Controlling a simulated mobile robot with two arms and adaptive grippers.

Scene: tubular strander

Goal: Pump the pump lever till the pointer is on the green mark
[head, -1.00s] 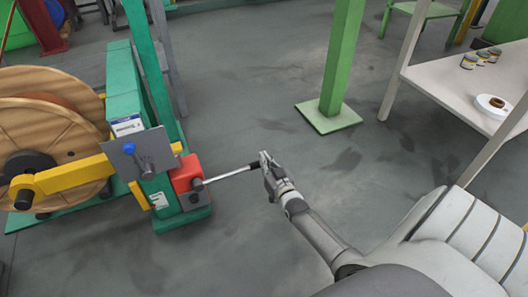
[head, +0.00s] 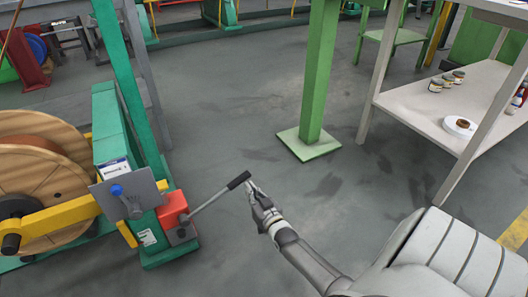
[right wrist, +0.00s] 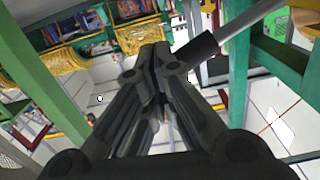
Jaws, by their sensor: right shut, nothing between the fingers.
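The pump lever (head: 215,197) is a pale rod with a black grip, rising to the right from a red pump body (head: 172,210) on the green machine frame. My right gripper (head: 251,186) is shut and empty, beside the outer end of the black grip. In the right wrist view the closed fingers (right wrist: 157,68) point away from the camera, and the lever's black grip (right wrist: 198,49) lies just to their right. I cannot tell whether they touch. No pointer or green mark can be made out. My left gripper is not in view.
A grey plate with a blue knob (head: 117,190) stands by the pump. A wooden reel (head: 70,180) is at the left. A green post (head: 318,75) stands beyond my gripper. A pale table (head: 415,107) with small jars is at the right. Open floor lies between.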

